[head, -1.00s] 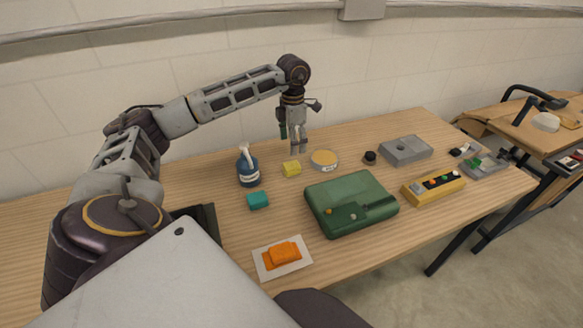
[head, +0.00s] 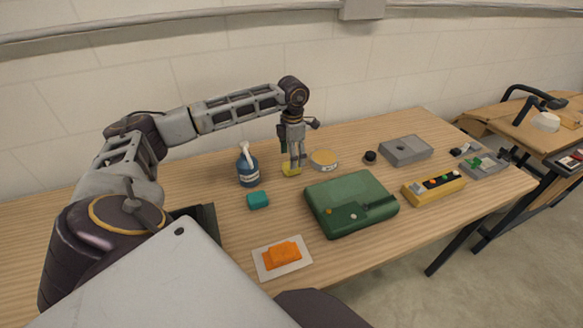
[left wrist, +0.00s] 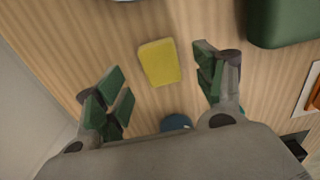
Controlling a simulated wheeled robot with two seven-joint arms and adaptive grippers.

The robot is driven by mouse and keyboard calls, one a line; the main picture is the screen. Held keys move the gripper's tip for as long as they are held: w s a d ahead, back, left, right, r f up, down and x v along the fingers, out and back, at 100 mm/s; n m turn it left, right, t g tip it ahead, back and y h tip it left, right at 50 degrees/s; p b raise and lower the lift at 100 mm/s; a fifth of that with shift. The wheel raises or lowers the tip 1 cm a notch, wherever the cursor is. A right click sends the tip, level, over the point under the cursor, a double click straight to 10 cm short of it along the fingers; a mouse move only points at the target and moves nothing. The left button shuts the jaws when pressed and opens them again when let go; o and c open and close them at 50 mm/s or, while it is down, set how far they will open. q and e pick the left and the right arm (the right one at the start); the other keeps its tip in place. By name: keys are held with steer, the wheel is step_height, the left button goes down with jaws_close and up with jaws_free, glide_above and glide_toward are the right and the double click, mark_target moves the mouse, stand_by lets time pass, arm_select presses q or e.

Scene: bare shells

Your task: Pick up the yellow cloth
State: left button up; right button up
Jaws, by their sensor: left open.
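The yellow cloth (head: 291,171) is a small folded block on the wooden table, between the blue bottle and the round tin. In the left wrist view the yellow cloth (left wrist: 160,62) lies between my left gripper's spread fingers, with a gap on each side. My left gripper (head: 294,164) points down over the cloth and hides part of it in the head view. Its green-padded fingers (left wrist: 162,75) are open and hold nothing. I cannot tell exactly how high the tips are above the table. My right gripper is not in view.
Close by stand a blue bottle (head: 248,171), a round tin (head: 325,161) and a teal block (head: 257,200). A green case (head: 345,195) lies in front to the right. An orange cloth (head: 282,254) lies on a white sheet at the front. The wall is behind the table.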

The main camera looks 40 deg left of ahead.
mark_target(286, 166)
arm_select(q)
steer(key=shift+s+a+f, duration=0.1)
steer(key=shift+s+f, duration=0.05)
steer(key=shift+f, duration=2.25)
steer(key=shift+c, duration=0.4)
steer(key=c, duration=0.9)
